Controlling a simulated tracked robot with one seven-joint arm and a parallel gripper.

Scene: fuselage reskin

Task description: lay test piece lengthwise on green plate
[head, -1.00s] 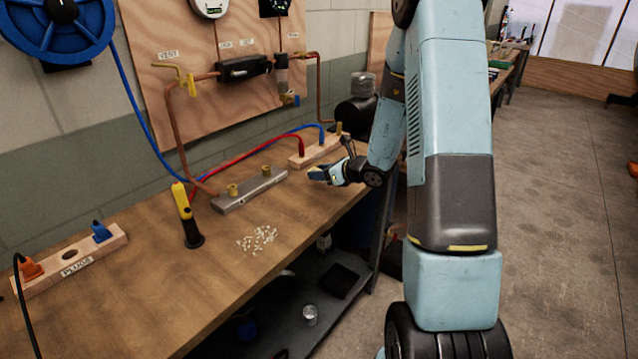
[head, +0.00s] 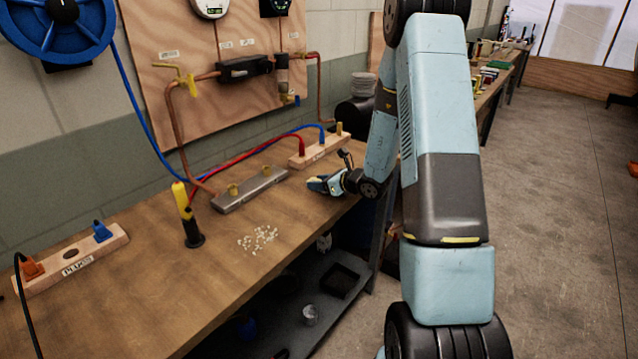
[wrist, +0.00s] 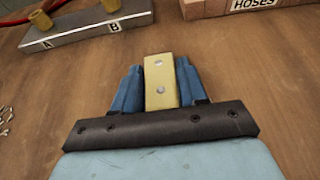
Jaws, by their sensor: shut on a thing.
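The test piece appears to be the short yellow strip (wrist: 159,76) with two round silver spots along it. In the wrist view it sits between the two blue fingers of my gripper (wrist: 160,84), which is shut on it, and points straight ahead. The rear end of the strip is hidden by the dark gripper body. In the head view my gripper (head: 315,184) is low over the right end of the wooden bench (head: 145,285). I cannot tell whether the strip touches the bench.
A grey metal bar (head: 250,190) marked A and B lies left of my gripper, and a wooden hose block (head: 320,150) stands behind it. White bits (head: 258,239), a yellow-and-black tool (head: 187,215) and a plug block (head: 70,258) are further left. Bare bench lies between.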

